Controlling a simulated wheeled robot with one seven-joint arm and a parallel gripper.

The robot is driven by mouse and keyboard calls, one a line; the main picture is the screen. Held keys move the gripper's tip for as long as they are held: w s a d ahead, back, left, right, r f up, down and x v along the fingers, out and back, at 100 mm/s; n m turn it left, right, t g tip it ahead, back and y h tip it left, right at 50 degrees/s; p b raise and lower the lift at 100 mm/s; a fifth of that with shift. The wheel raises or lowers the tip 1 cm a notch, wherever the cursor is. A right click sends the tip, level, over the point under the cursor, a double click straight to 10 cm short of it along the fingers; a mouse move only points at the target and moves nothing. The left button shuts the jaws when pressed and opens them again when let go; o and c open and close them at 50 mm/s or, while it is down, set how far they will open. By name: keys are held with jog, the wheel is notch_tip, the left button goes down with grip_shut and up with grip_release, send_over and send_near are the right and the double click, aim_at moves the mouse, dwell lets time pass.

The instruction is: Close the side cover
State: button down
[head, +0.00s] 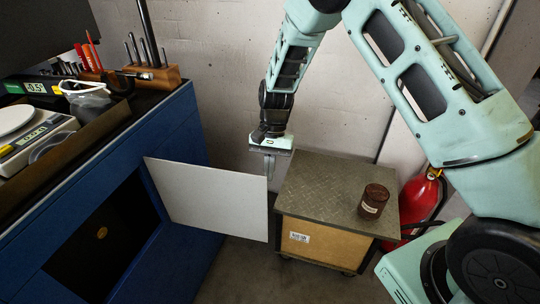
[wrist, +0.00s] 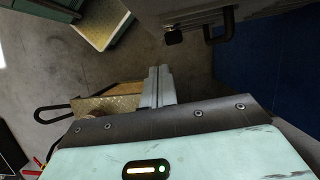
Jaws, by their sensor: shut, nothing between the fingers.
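The side cover (head: 210,197) is a flat light grey panel. It stands swung open from the blue cabinet (head: 185,125), leaving a dark opening (head: 100,245). My gripper (head: 269,168) points down near the top of the cover's free right edge. Its fingers are shut and empty, and they also show in the wrist view (wrist: 158,85). I cannot tell whether they touch the cover. In the wrist view, a grey panel edge with a black handle (wrist: 220,25), apparently the cover, lies beyond the fingers.
A trolley (head: 320,185) with a brown jar (head: 373,202) stands just right of the gripper. A red extinguisher (head: 420,205) is behind it. A scale (head: 35,135) and a wooden tool rack (head: 140,78) sit on the cabinet. Bare floor (head: 245,275) lies before the cover.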

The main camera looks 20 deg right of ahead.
aim_at(265, 190)
jog(key=s+a+f, duration=0.2)
jog(key=s, duration=0.1)
jog(key=shift+s+a+f+p, duration=0.15)
jog(key=shift+s+p, duration=0.05)
jog(key=shift+p, duration=0.2)
jog(key=shift+s+a, duration=0.25)
jog(key=shift+s, duration=0.15)
